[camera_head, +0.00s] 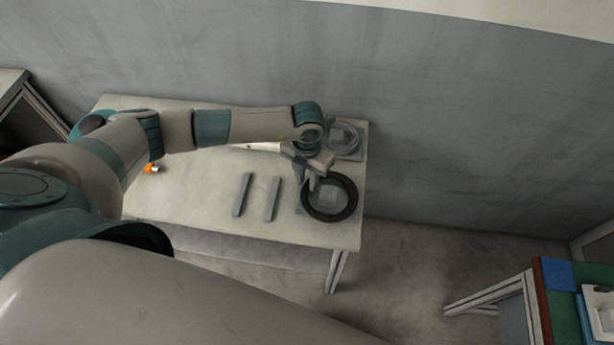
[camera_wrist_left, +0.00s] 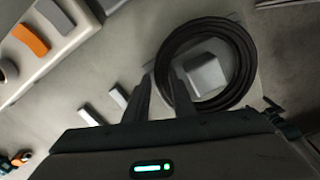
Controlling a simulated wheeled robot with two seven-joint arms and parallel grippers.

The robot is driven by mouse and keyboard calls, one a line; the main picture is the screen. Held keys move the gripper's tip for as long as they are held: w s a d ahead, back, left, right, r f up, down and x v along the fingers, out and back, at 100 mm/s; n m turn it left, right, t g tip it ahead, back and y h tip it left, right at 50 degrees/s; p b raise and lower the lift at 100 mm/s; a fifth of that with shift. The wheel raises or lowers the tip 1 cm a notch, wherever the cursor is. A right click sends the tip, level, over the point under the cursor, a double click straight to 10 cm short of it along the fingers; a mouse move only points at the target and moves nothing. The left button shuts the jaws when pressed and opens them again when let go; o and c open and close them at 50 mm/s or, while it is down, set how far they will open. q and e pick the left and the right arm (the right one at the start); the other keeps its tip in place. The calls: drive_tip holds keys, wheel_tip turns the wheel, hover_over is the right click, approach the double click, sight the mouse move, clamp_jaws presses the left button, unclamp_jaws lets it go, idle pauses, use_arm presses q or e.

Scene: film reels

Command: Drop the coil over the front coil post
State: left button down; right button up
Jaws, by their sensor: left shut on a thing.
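A black coil (camera_head: 349,209) is at the right end of the table in the head view. It also shows in the left wrist view (camera_wrist_left: 243,62) as a thick dark ring. My left gripper (camera_head: 312,182) is shut on the coil's left rim, and its two fingers show in the wrist view (camera_wrist_left: 161,92). A grey block-shaped post (camera_head: 328,197) shows through the coil's opening, and in the wrist view the post (camera_wrist_left: 205,72) appears inside the ring. I cannot tell whether the coil rests down around the post or is held above it. My right gripper is not in view.
Two grey bars (camera_head: 242,194) (camera_head: 271,199) lie left of the black coil. An orange item (camera_head: 151,168) is further left. The table's front middle (camera_head: 200,208) is clear.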

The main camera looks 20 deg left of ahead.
use_arm(q)
drive_tip(key=shift+f, duration=0.25)
drive_tip(key=c, duration=1.8)
unclamp_jaws()
drive_tip(key=shift+r, duration=0.1)
drive_tip(key=shift+o, duration=0.2)
drive_tip(key=shift+r, duration=0.1)
drive_tip(key=shift+r, duration=0.3)
wheel_tip(320, 180, up, 12)
drive_tip(key=b, duration=0.4)
drive_tip(key=shift+f, duration=0.25)
